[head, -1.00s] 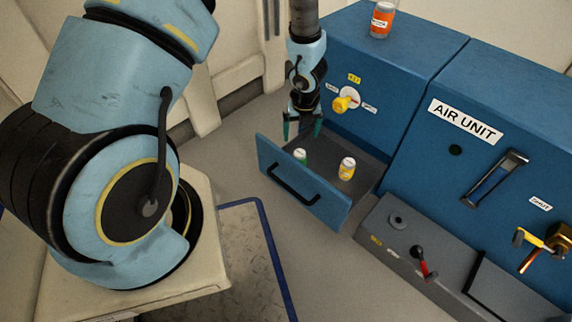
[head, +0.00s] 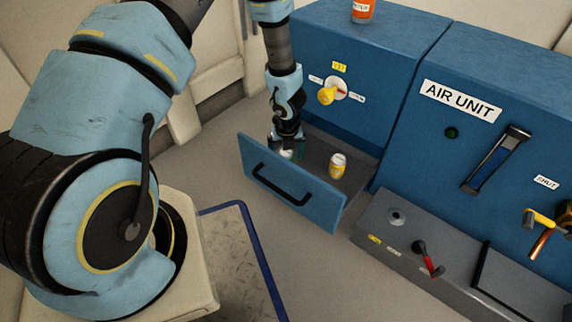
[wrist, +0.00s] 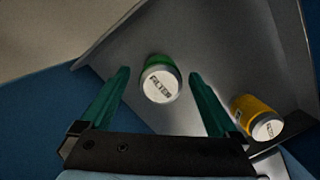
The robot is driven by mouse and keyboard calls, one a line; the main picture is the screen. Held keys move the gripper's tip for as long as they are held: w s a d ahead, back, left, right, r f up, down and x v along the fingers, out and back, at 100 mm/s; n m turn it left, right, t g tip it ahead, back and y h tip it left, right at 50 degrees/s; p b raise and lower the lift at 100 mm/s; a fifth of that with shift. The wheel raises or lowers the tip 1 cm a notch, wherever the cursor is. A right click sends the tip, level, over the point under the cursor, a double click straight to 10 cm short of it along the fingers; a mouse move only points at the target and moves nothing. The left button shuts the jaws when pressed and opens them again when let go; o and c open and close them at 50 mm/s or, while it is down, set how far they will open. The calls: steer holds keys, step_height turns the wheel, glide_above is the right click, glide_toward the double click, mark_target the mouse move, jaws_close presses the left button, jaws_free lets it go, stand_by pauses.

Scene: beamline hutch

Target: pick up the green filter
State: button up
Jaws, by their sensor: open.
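The green filter (wrist: 158,80) stands in the open drawer, its white lid with dark lettering facing the wrist camera. In the head view only its pale top (head: 286,154) shows, the rest hidden by the drawer front and my gripper. My gripper (wrist: 156,84) is open and points down into the drawer. In the wrist view its two green fingers lie on either side of the green filter, with a gap to it on each side. In the head view the gripper (head: 288,148) is at the drawer's left part, partly hidden.
A yellow filter (head: 338,166) stands in the same drawer, right of the green one; it also shows in the wrist view (wrist: 258,117). The drawer front (head: 290,184) and side walls surround both. An orange jar (head: 363,10) stands on the blue cabinet.

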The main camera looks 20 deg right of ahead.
steer(key=shift+f, duration=0.55)
steer(key=shift+d, duration=0.1)
steer(key=shift+c, duration=0.3)
steer(key=shift+r, duration=0.1)
jaws_close()
